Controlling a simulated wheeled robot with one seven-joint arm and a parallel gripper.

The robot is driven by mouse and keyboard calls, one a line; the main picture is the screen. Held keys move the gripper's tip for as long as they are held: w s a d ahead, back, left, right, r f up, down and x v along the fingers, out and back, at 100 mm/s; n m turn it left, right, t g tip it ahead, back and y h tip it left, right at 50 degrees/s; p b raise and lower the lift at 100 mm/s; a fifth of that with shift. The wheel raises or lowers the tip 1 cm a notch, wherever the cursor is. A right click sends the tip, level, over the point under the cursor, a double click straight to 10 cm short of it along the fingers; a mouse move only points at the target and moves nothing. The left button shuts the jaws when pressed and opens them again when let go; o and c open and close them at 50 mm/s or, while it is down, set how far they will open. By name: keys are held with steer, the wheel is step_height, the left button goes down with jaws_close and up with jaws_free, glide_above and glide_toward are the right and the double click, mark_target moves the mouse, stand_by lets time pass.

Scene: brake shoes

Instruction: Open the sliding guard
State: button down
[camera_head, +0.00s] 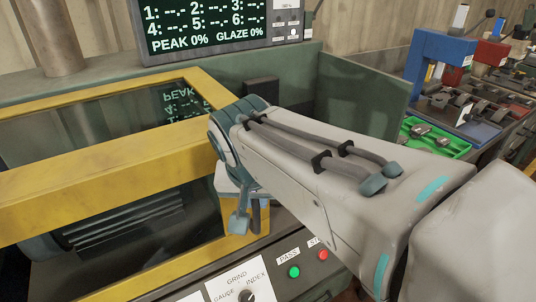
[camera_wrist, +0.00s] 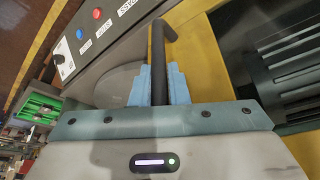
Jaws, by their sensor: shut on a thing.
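The sliding guard (camera_head: 90,182) is a yellow frame with clear panes over the machine at the left of the head view. Its yellow frame also shows in the wrist view (camera_wrist: 200,50). A dark bar handle (camera_wrist: 157,60) stands out from the guard's right end. My gripper (camera_wrist: 158,84) is shut on this handle, with a light blue finger on each side of it. In the head view my gripper (camera_head: 243,215) is at the guard's right front corner, and my wrist hides part of that corner.
A control panel with a green button (camera_head: 294,272), a red button (camera_head: 323,255) and a knob (camera_head: 246,296) lies below my arm. A display (camera_head: 215,25) stands behind. A green tray (camera_head: 435,137) and a blue press (camera_head: 440,60) are at the right.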

steer(key=shift+s+a+r, duration=0.1)
steer(key=shift+s+a, duration=0.2)
steer(key=shift+a, duration=0.35)
steer(key=shift+s+a, duration=0.25)
steer(key=shift+a, duration=0.35)
steer(key=shift+s+a+r, duration=0.1)
steer(key=shift+s+a, duration=0.2)
steer(key=shift+a, duration=0.35)
steer(key=c, duration=1.4)
jaws_free()
steer(key=shift+f, duration=0.1)
steer(key=p+v, duration=0.1)
steer(key=v, duration=1.2)
steer(key=shift+s+r, duration=0.15)
steer(key=shift+r, duration=0.2)
steer(key=shift+d, duration=0.1)
